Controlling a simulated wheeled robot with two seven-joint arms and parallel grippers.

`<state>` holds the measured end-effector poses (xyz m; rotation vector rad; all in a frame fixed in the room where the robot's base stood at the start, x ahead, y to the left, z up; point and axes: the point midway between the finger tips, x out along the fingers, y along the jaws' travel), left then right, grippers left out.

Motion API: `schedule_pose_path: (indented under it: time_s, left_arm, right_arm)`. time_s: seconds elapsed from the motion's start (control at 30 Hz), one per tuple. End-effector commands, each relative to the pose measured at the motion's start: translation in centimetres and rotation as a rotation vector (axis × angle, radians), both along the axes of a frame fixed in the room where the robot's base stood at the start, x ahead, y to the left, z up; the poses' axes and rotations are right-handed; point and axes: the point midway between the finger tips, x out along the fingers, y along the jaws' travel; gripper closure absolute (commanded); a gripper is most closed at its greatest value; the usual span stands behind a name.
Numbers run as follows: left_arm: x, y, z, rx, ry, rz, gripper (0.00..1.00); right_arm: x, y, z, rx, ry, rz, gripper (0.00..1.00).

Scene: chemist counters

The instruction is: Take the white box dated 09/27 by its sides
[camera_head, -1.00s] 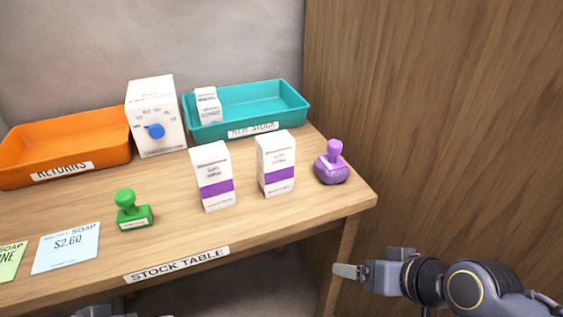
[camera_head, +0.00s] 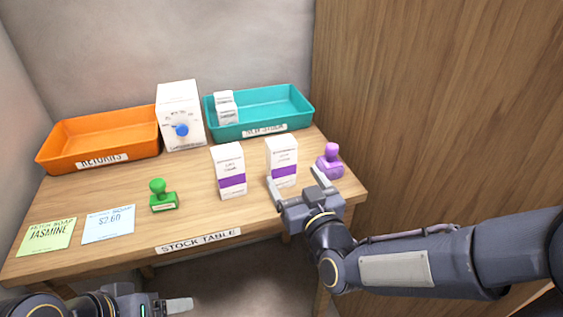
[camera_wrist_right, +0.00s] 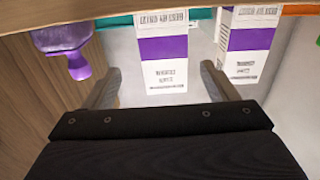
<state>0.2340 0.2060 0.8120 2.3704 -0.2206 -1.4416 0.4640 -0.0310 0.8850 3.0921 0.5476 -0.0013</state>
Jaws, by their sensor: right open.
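Two white boxes with purple bands stand upright on the stock table (camera_head: 120,190): the left box (camera_head: 230,165) and the right box (camera_head: 282,153). Their dates are too small to read, so I cannot tell which is dated 09/27. My right gripper (camera_head: 296,177) is open and empty in front of the right box. In the right wrist view, turned over, the right box (camera_wrist_right: 163,55) shows between and beyond the fingers (camera_wrist_right: 160,75); the left box (camera_wrist_right: 247,45) is beyond the other finger. My left gripper (camera_head: 178,304) is at the bottom edge, its jaws unclear.
A purple stamp (camera_head: 330,162) stands close to the right of the right box. A green stamp (camera_head: 163,198) is to the left. Behind are an orange tray (camera_head: 75,145), a white dial box (camera_head: 178,105) and a teal tray (camera_head: 285,105). A wooden wall (camera_head: 430,110) rises at right.

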Motion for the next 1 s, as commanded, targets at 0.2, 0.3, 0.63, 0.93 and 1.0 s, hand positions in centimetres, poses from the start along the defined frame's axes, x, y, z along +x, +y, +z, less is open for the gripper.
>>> schedule_pose_path:
  time_s: [0.2,0.3,0.63,0.93,1.0]
  left_arm:
    - [0.0,0.0,0.0,0.000,0.000,0.000,0.22]
    - [0.0,0.0,0.1,0.000,0.000,0.000,0.22]
    - [0.0,0.0,0.2,0.000,0.000,0.000,0.22]
    - [0.0,0.0,0.2,0.000,0.000,0.000,0.22]
    - [0.0,0.0,0.2,0.000,0.000,0.000,0.22]
  right_arm:
    - [2.3,0.9,0.2,0.000,-0.003,0.000,0.20]
    - [3.3,1.6,0.4,0.001,-0.002,0.001,0.20]
    - [6.7,3.1,0.7,0.001,-0.001,0.000,0.20]
    - [6.8,3.1,0.7,0.002,0.000,0.000,0.32]
    - [6.8,3.1,0.7,0.002,0.000,0.000,0.41]
